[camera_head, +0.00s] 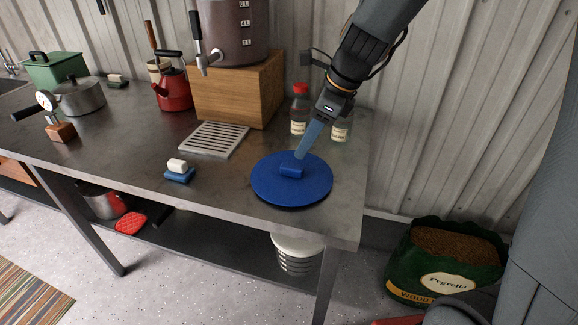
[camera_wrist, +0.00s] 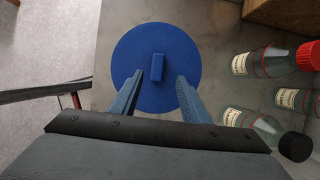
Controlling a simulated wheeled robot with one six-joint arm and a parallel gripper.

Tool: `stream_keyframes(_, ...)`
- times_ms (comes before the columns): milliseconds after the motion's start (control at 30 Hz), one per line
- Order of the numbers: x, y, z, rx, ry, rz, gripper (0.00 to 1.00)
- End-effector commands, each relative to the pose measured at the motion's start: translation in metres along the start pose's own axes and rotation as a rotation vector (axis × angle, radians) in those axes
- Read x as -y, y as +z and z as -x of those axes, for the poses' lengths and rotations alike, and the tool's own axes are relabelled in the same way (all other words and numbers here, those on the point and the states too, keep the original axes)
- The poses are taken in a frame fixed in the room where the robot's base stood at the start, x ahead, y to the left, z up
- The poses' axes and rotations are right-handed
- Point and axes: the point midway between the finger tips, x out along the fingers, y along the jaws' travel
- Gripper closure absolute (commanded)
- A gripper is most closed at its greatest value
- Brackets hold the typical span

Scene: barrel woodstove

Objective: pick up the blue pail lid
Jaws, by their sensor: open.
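The blue pail lid (camera_head: 263,188) is a flat round disc with a small block-shaped handle (camera_head: 291,170) at its middle. It lies on the metal table near the right front corner. In the wrist view the lid (camera_wrist: 135,50) fills the upper middle, with its handle (camera_wrist: 157,67) standing up. My gripper (camera_head: 299,158) is over the lid, close to the handle. In the wrist view my gripper (camera_wrist: 168,78) is open, with one finger to each side of the handle's near end and a gap between. I cannot tell the exact height of the fingertips.
A metal drip grate (camera_head: 213,139) and a wooden box (camera_head: 240,92) are behind left. A blue and white sponge-like block (camera_head: 179,172) lies left. The table (camera_head: 130,165) is bare between them.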

Motion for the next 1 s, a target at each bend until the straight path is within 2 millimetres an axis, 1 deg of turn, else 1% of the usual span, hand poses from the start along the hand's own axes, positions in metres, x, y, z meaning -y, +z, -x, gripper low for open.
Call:
stream_keyframes(233,-0.006,0.005,-0.027,-0.002,0.010,0.015,0.58)
stream_keyframes(367,-0.009,0.005,-0.040,-0.002,0.012,0.017,0.58)
stream_keyframes(500,-0.011,0.002,-0.061,-0.003,0.012,0.018,0.58)
stream_keyframes(600,-0.010,0.002,-0.073,-0.002,0.010,0.017,0.58)
stream_keyframes(700,-0.009,0.002,-0.078,-0.002,0.007,0.016,0.58)
stream_keyframes(933,-0.009,0.001,-0.079,-0.001,0.006,0.015,0.58)
stream_keyframes(1000,-0.009,0.001,-0.079,-0.001,0.006,0.015,0.70)
